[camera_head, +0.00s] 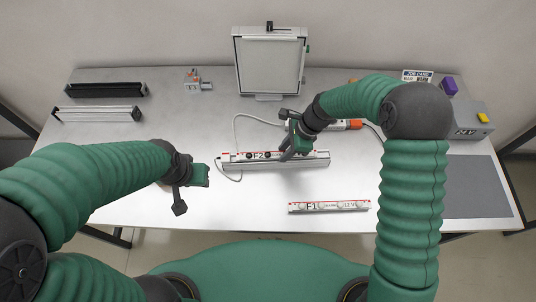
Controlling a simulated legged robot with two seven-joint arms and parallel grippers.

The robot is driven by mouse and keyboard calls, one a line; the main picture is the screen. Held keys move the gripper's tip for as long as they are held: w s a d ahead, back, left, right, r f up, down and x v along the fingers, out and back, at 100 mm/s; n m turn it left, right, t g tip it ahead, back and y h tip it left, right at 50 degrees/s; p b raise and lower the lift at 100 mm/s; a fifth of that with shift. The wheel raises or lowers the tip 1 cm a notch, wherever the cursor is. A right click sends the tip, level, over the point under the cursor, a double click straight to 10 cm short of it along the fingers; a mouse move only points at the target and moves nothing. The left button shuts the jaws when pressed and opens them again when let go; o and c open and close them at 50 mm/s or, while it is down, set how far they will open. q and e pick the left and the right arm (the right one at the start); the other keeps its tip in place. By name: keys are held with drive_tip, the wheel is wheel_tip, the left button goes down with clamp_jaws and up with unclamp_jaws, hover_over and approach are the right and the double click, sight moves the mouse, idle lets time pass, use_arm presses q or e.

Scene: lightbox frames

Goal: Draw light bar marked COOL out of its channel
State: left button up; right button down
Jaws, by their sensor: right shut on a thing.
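A white light bar with red end marks, lettered F2 (258,156), lies in a grey channel (275,166) at the table's middle. I cannot read the word COOL on any bar. My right gripper (287,153) reaches down onto the F2 bar and is shut on it near its middle, hiding part of it. Whether the bar is lifted at all from the channel is too small to tell. Another bar, lettered F1 (328,206), lies at the front right, apart from both grippers. My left gripper (191,190) is open and empty, left of the channel, over the front of the table.
A framed light panel (270,65) stands at the back. A white cable (235,127) loops behind the channel. An orange-ended tool (354,125), a grey box (468,125) and a grey mat (475,185) are at the right.

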drive_tip(key=shift+w+d+p, duration=0.1)
drive_tip(key=shift+d+p, duration=0.35)
drive_tip(key=shift+d, duration=1.65)
wheel_tip(320, 180, up, 4)
drive_tip(key=p, duration=0.4)
drive_tip(key=shift+r, duration=0.1)
